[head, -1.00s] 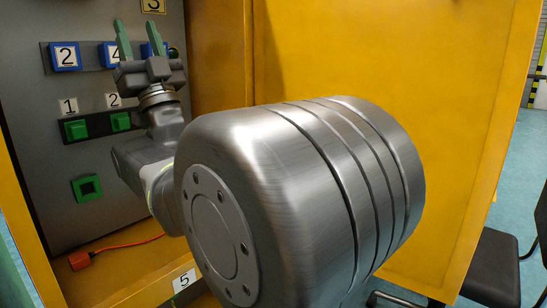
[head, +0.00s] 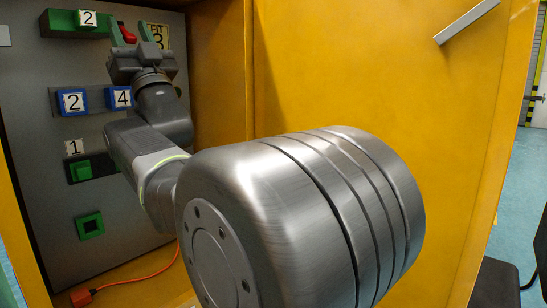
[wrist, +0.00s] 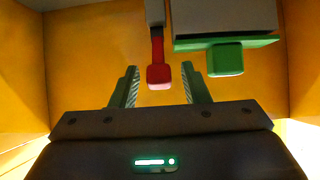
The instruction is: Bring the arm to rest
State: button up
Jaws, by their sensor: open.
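My gripper (head: 131,32) is raised high in front of the grey panel (head: 30,150) inside the yellow cabinet. Its two green fingers are spread. A red handle (head: 127,36) shows between the fingers, and it also shows in the wrist view (wrist: 159,72), hanging from a grey stem with gaps to both fingers. I cannot tell how far the handle reaches in between them. My arm hides part of the panel's right side.
A green block labelled 2 (head: 62,22) is left of my gripper. Blue blocks (head: 73,102) labelled 2 and 4, a green button (head: 81,170), a green square socket (head: 90,225) and an orange plug (head: 81,298) with cable sit lower.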

jog(key=shift+s+d+r+g+h+p, duration=0.15)
jog(key=shift+r+g+h+p, duration=0.95)
jog(key=shift+p, duration=3.6)
jog(key=h+p, duration=0.1)
jog(key=p, duration=0.2)
jog(key=shift+r+p, duration=0.3)
jog(key=r+g+h+p, duration=0.1)
jog(key=g+h+p, duration=0.1)
jog(key=p, duration=0.8)
jog(key=shift+r+h, duration=0.2)
jog(key=shift+h, duration=0.1)
jog(key=shift+g+p, duration=0.4)
jog(key=shift+p, duration=0.7)
jog(key=shift+f+h, duration=0.1)
jog(key=shift+h, duration=0.2)
jog(key=shift+w, duration=0.2)
